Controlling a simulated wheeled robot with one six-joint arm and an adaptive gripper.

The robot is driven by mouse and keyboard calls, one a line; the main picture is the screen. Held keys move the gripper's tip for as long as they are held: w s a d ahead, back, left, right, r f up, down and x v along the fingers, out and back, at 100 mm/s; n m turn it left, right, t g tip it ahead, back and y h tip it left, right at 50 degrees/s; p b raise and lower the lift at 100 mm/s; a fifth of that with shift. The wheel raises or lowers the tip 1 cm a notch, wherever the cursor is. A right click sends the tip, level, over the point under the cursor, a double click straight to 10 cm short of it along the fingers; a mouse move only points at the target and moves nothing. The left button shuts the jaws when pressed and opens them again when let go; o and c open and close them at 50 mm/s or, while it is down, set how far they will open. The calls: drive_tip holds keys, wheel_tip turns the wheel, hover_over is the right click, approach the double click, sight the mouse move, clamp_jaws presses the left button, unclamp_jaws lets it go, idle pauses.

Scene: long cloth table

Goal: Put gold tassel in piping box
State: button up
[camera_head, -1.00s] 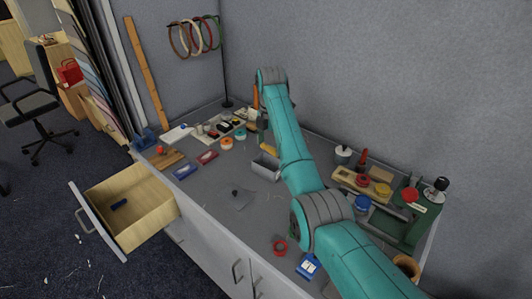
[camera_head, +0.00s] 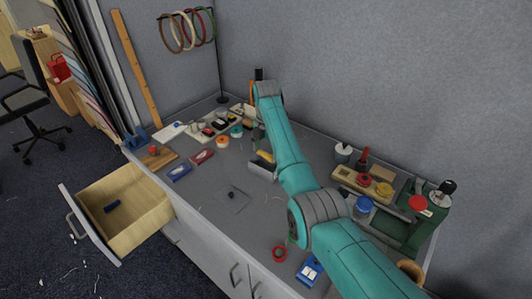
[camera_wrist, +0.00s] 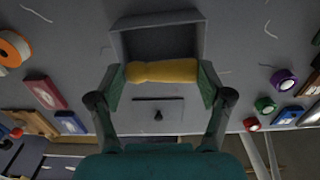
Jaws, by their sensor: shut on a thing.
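The gold tassel (camera_wrist: 162,71) lies crosswise between the fingertips of my gripper (camera_wrist: 162,82) in the wrist view. My gripper is shut on it, a finger at each end. A grey open box (camera_wrist: 157,12), which I take for the piping box, lies just beyond it in the wrist view. The tassel overlaps the box's near edge there, and the visible inside looks empty. In the head view the gold tassel (camera_head: 265,156) shows at the grey box (camera_head: 261,171). My arm hides part of both, and I cannot tell the tassel's height above the box.
A grey plate with a dark knob (camera_head: 232,194) lies in front of the box. Red (camera_head: 202,156) and blue (camera_head: 180,172) cases lie to the left. Spools and a wooden holder (camera_head: 358,181) stand at right. A drawer (camera_head: 125,205) hangs open at the table's front.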

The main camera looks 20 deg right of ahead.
sight(266, 153)
drive_tip(key=shift+f, duration=0.45)
drive_tip(key=shift+f, duration=0.1)
drive_tip(key=shift+f, duration=0.3)
drive_tip(key=shift+f, duration=0.2)
drive_tip(key=o, duration=0.8)
wheel_tip(266, 153, up, 9)
drive_tip(key=shift+f, duration=0.1)
